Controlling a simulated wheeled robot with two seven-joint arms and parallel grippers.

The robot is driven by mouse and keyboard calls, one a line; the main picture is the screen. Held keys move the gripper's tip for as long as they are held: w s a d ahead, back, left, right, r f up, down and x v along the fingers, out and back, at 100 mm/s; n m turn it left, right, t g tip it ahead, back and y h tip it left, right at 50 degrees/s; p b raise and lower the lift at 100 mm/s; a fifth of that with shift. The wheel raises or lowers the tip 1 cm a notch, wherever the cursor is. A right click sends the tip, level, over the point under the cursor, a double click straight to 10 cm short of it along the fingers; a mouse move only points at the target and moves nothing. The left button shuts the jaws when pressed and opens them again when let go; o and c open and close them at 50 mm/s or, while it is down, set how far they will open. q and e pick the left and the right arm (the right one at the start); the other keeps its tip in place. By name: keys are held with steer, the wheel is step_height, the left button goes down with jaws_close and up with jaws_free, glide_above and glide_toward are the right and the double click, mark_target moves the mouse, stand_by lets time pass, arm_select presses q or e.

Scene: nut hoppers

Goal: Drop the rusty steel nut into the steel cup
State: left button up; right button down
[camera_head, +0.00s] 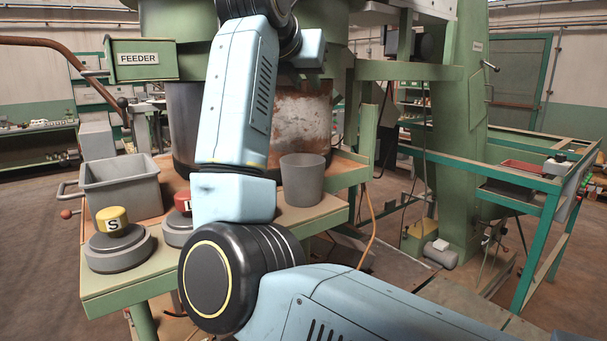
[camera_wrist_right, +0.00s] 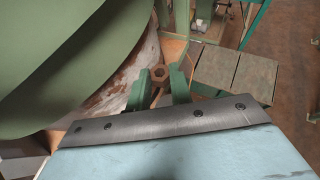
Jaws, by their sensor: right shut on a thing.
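The rusty steel nut (camera_wrist_right: 160,73) is a brown six-sided ring in the wrist view. It sits between the two green fingers of my right gripper (camera_wrist_right: 161,77), which is shut on it. The steel cup (camera_head: 303,182) is a plain grey cup standing upright on the bench in the head view, right of my raised right arm. Its inside is hidden. The cup cannot be made out in the wrist view. My left gripper is not in view.
A rusty drum (camera_head: 303,112) stands behind the cup, under green hoppers; a green hopper (camera_wrist_right: 60,60) looms close left in the wrist view. A grey bin (camera_head: 122,195), a yellow S button (camera_head: 112,218) and a red L button (camera_head: 183,200) stand on the bench's left.

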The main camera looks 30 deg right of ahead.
step_height(320, 180, down, 2)
steer(key=shift+w+f+b, duration=0.1)
steer(key=shift+w+b, duration=0.05)
steer(key=shift+b, duration=0.25)
step_height(320, 180, down, 5)
steer(key=b, duration=0.5)
steer(key=c, duration=1.2)
jaws_free()
steer(key=shift+a, duration=0.1)
steer(key=v, duration=1.3)
steer(key=shift+s, duration=0.2)
